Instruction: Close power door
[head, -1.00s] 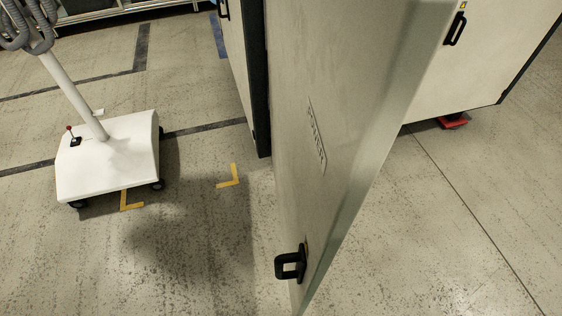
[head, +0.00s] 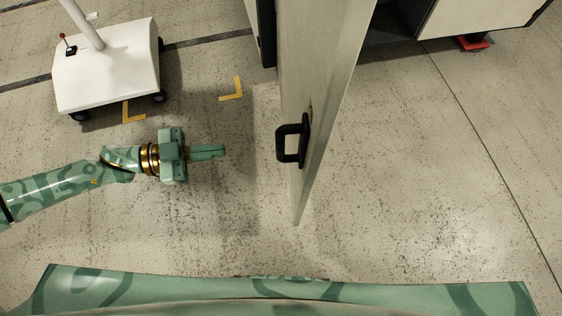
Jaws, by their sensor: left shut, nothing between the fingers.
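The power door (head: 318,90) is a tall grey panel standing swung open, seen nearly edge-on from above. A black handle (head: 291,143) sticks out from its left face near the free edge. My left gripper (head: 222,152) comes in from the left, shut and empty. It points right toward the handle, with a gap between its fingertips and the handle. My right gripper is not in view.
A white wheeled cart (head: 107,72) with a pole stands at the upper left. A white cabinet (head: 480,18) with a red foot (head: 473,43) is at the upper right. The floor (head: 430,190) right of the door is clear.

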